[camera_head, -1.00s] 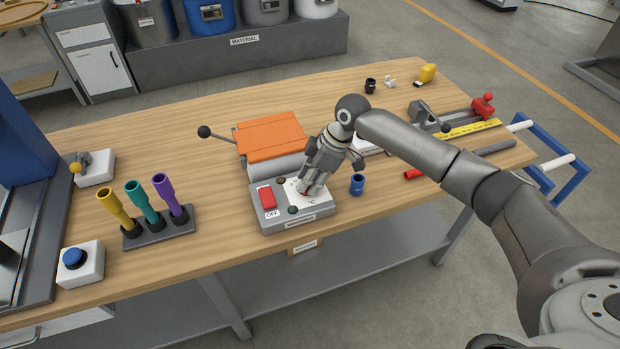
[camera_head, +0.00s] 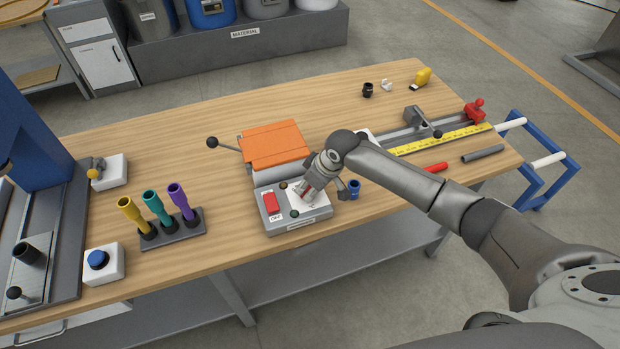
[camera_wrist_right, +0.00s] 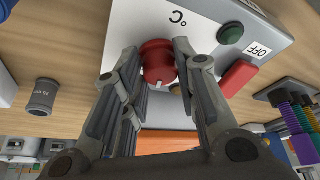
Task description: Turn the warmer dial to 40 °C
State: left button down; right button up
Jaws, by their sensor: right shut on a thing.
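The warmer (camera_head: 297,224) is a grey box with an orange lid (camera_head: 272,146) behind it, on the wooden table. Its red dial (camera_wrist_right: 157,62) sits on a white panel marked °C in the right wrist view. My right gripper (camera_head: 306,192) reaches down onto the panel; in the wrist view its fingers (camera_wrist_right: 160,75) stand on both sides of the dial and are shut on it. The scale numbers and the dial's pointer are hidden, so I cannot read the setting. My left gripper is not in view.
A red OFF switch (camera_head: 271,203) and a green button (camera_head: 294,213) are close beside the dial. A blue fitting (camera_head: 354,190) stands just right of the warmer. A rack of coloured tools (camera_head: 172,231) stands to the left. A lever with a black knob (camera_head: 212,142) juts out left of the lid.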

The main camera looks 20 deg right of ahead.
jog(key=shift+a+m+h+p, duration=0.1)
jog(key=shift+m+h+p, duration=0.2)
jog(key=shift+m+p, duration=0.4)
jog(key=o, duration=1)
jog(key=shift+o, duration=0.2)
jog(key=v, duration=1.2)
jog(key=shift+s, duration=0.15)
jog(key=shift+f, duration=0.1)
